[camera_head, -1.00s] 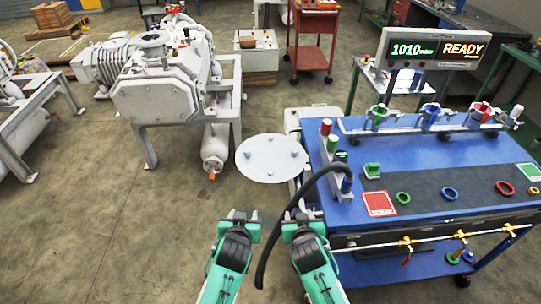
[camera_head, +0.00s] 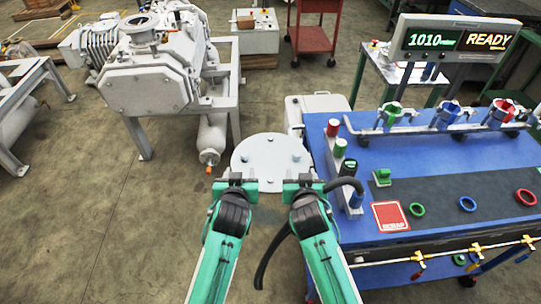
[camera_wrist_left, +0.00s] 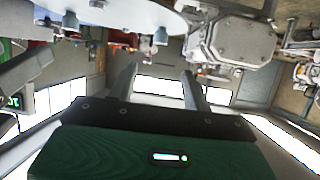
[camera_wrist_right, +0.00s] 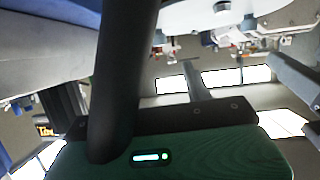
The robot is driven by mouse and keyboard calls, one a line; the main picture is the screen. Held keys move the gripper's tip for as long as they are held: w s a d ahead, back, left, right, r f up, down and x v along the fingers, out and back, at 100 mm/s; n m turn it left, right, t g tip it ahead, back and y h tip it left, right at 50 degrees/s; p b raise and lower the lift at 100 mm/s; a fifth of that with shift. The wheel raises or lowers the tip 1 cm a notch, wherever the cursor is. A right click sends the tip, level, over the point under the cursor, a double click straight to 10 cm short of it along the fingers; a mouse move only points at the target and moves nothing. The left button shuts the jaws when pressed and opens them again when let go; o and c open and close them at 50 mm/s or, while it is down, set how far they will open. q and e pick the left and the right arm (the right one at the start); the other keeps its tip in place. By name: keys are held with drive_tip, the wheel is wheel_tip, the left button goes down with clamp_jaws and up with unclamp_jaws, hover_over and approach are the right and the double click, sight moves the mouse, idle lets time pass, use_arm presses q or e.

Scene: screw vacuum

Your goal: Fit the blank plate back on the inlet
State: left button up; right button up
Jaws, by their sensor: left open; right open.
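The blank plate (camera_head: 268,152) is a round pale disc with several small studs, in the middle of the head view, left of the blue bench. Its near edge is partly hidden by my grippers. It also shows at the top of the left wrist view (camera_wrist_left: 120,12) and the right wrist view (camera_wrist_right: 205,15). My left gripper (camera_head: 236,180) is open at its near left edge. My right gripper (camera_head: 304,182) is open at its near right edge. Neither visibly holds it. A round flange, seemingly the inlet (camera_head: 139,23), tops the grey pump (camera_head: 150,75).
The blue bench (camera_head: 365,165) with coloured rings stands close on the right. A dark hose (camera_head: 272,258) curves by my right arm and crosses the right wrist view (camera_wrist_right: 122,80). The display (camera_head: 455,41) reads READY. The floor (camera_head: 90,220) at left is clear.

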sight(244, 153)
use_arm(q)
drive_tip(key=x, duration=1.3)
drive_tip(key=shift+w+f, duration=0.2)
drive_tip(key=shift+w, duration=0.1)
use_arm(e)
drive_tip(key=x, duration=1.3)
drive_tip(key=shift+w+f, duration=0.2)
drive_tip(key=shift+w, duration=0.1)
use_arm(q)
clamp_jaws()
use_arm(e)
clamp_jaws()
use_arm(q)
drive_tip(key=shift+r, duration=0.1)
use_arm(e)
drive_tip(key=shift+r, duration=0.1)
